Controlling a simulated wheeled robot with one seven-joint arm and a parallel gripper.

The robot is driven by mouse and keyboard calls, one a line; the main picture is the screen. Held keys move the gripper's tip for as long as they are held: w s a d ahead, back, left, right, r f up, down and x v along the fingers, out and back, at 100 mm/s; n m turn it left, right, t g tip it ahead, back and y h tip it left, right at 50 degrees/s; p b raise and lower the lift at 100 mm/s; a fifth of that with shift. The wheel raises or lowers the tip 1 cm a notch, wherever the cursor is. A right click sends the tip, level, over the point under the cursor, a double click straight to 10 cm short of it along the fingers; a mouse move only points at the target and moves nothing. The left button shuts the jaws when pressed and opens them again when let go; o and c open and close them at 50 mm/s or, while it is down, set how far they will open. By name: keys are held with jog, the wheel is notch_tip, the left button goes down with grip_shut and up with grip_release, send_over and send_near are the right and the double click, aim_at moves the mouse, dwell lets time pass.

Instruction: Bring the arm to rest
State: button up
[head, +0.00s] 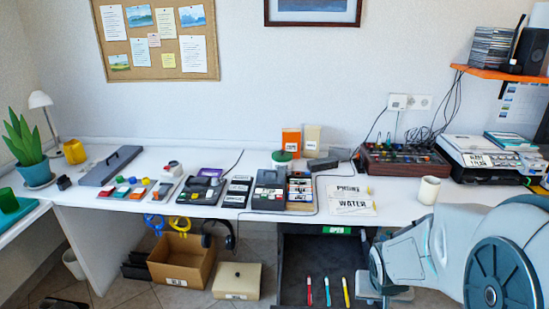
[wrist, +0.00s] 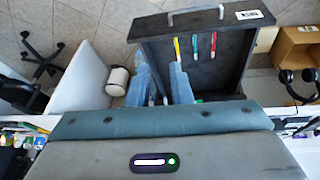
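My gripper (wrist: 159,68) shows in the wrist view as two blue fingers standing apart with a gap between them; nothing is seen held there. In the head view my arm (head: 410,258) is bent at the lower right, in front of the desk's right part. The gripper's fingers are not clearly made out in that view. In the wrist view the fingers are close to the pulled-out dark drawer (wrist: 160,45); I cannot tell whether they touch it.
The open drawer (head: 290,265) holds several pens (head: 327,291). A cardboard box (head: 184,262) and a beige box (head: 237,280) are on the floor to its left. The white desk (head: 400,208) carries a mug (head: 429,190), a mixer (head: 403,161), a printer (head: 484,157) and several small items.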

jog(key=s+a+r+n+y+p, duration=0.1)
jog(key=s+a+r, duration=0.3)
jog(key=r, duration=0.3)
jog(key=s+a+r+n+p, duration=0.1)
jog(key=s+a+r+p, duration=0.1)
jog(key=s+a+r, duration=0.2)
notch_tip(320, 180, up, 3)
jog(key=shift+s+a+f+g+y, duration=0.1)
jog(key=shift+s+a+g+y, duration=0.15)
jog(key=shift+s+g+y, duration=0.2)
